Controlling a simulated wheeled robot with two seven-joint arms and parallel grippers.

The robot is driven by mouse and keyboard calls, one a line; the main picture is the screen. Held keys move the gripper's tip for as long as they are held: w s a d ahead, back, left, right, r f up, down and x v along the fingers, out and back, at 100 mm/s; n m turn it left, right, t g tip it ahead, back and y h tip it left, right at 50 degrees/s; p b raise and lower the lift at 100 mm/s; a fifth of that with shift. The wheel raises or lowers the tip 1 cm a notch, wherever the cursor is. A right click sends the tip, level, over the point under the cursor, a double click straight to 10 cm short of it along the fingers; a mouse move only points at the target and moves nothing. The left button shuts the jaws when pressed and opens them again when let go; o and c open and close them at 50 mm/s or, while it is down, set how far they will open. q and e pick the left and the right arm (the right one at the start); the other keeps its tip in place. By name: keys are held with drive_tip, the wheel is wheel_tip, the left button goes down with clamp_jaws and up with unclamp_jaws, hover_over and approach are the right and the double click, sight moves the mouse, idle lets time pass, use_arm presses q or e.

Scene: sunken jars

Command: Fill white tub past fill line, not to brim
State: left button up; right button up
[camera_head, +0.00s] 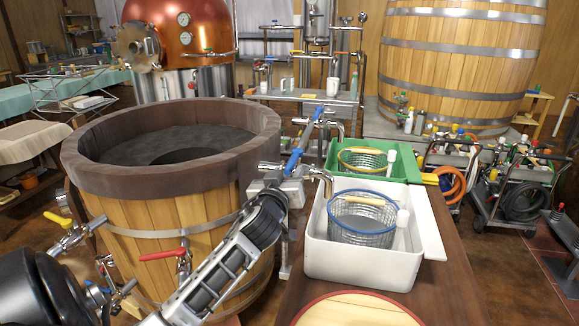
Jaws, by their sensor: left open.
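The white tub (420,268) stands on a brown bench right of centre. A wire basket with a blue rim (345,236) and a small white piece (403,218) are inside it. Its fill line cannot be made out, and I cannot tell its water level. A metal tap spout (326,180) hangs at its back left corner, with a blue lever (294,158) beside it. My left arm reaches up from the bottom; my left gripper (274,182) is open close to the taps, below the blue lever. I cannot tell whether it touches. My right gripper is not in view.
A green tub (413,165) with a yellow-rimmed basket stands behind the white tub. A big wooden vat (200,178) with a dark rim is on the left, with a red-handled valve (163,255). A round red-rimmed wooden piece (355,310) lies at the front. Loaded carts stand right.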

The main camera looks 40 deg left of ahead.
sight(293, 161)
use_arm(q)
drive_tip(key=shift+x, duration=1.5)
drive_tip(key=shift+c, duration=0.3)
drive_tip(key=shift+d, duration=0.1)
clamp_jaws()
